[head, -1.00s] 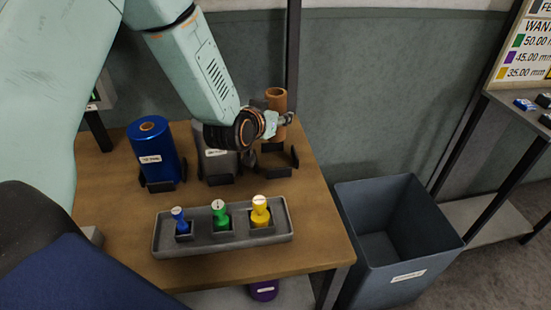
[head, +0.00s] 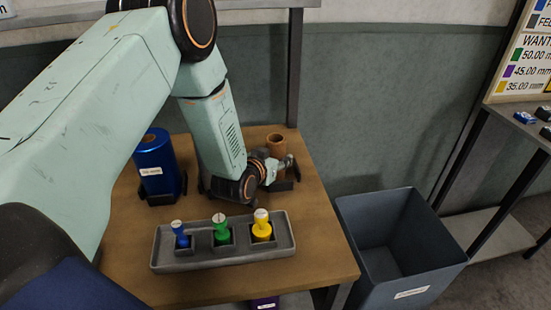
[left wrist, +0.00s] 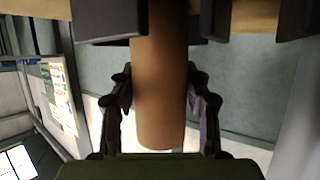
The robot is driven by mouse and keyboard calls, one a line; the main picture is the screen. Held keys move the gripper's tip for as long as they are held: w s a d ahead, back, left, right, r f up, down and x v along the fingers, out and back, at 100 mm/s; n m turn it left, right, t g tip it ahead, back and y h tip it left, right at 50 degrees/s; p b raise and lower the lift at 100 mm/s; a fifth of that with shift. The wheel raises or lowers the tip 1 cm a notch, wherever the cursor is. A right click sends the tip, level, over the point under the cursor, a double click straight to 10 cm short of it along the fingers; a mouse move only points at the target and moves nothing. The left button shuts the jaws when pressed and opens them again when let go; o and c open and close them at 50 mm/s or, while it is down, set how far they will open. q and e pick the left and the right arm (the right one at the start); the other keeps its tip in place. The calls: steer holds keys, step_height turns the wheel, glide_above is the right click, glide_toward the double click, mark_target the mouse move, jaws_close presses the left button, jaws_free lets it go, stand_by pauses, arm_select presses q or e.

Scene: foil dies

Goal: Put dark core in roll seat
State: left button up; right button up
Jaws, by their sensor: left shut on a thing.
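The dark core, a brown cardboard tube (head: 277,144), stands upright at the back right of the wooden table. My left gripper (head: 283,164) is shut on it from the front. In the left wrist view the core (left wrist: 160,95) lies between the two fingers. The roll seat, a low black bracket (head: 285,186), is at the core's lower end. In the left wrist view its dark blocks (left wrist: 110,18) flank the core. My arm hides part of the seat, so I cannot tell whether the core rests on its floor. My right gripper is not in view.
A blue foil roll (head: 155,162) stands in a seat at the left. A grey tray (head: 200,262) in front holds blue (head: 181,232), green (head: 220,228) and yellow (head: 261,225) dies. A grey bin (head: 400,245) stands right of the table. My arm hides the middle seat.

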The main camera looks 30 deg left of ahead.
arm_select(q)
steer(key=shift+w+f, duration=0.2)
steer(key=shift+w, duration=0.1)
steer(key=shift+d, duration=0.35)
steer(key=o, duration=0.7)
steer(key=shift+s+a, duration=0.15)
steer(key=shift+s, duration=0.1)
steer(key=shift+o, duration=0.8)
steer(key=shift+a+f, duration=0.1)
steer(key=shift+a, duration=0.05)
steer(key=shift+o, duration=0.8)
steer(key=shift+w+f, duration=0.1)
steer(key=shift+w, duration=0.05)
steer(key=shift+o, duration=0.7)
steer(key=shift+w, duration=0.1)
steer(key=shift+d, duration=0.2)
